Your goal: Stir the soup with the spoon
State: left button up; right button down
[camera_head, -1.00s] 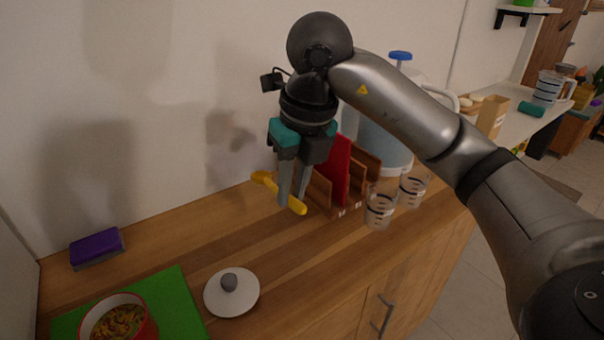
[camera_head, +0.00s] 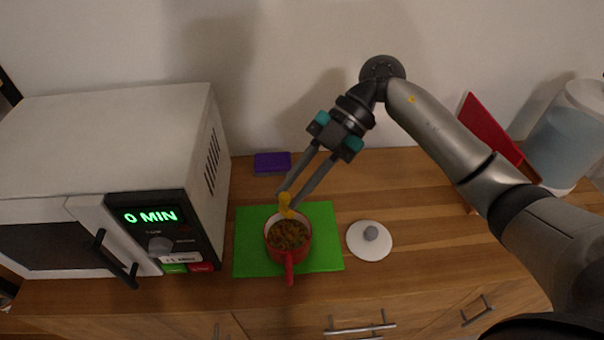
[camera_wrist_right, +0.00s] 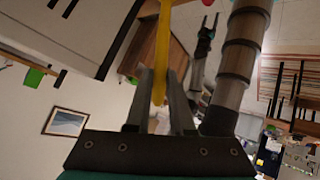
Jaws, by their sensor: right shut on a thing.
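My right gripper (camera_head: 293,202) is shut on a yellow spoon (camera_head: 285,203). The spoon is at the far rim of a red pot (camera_head: 289,257) with a white inside and a handle pointing toward me. Brownish soup (camera_head: 290,235) with bits in it fills the pot. I cannot tell whether the spoon touches the soup. In the right wrist view the spoon (camera_wrist_right: 161,50) runs up between the fingers. My left gripper (camera_wrist_right: 207,27) shows small there, its fingers apart and empty; it is outside the head view.
The pot stands on a green mat (camera_head: 324,252). A white lid (camera_head: 360,246) lies right of it. A purple sponge (camera_head: 272,163) is behind. A microwave (camera_head: 110,150) showing 0 MIN stands left. The counter between lid and red board (camera_head: 495,132) is clear.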

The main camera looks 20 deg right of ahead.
notch_tip(320, 180, down, 10)
jog(key=b, duration=0.7)
dwell(0.5)
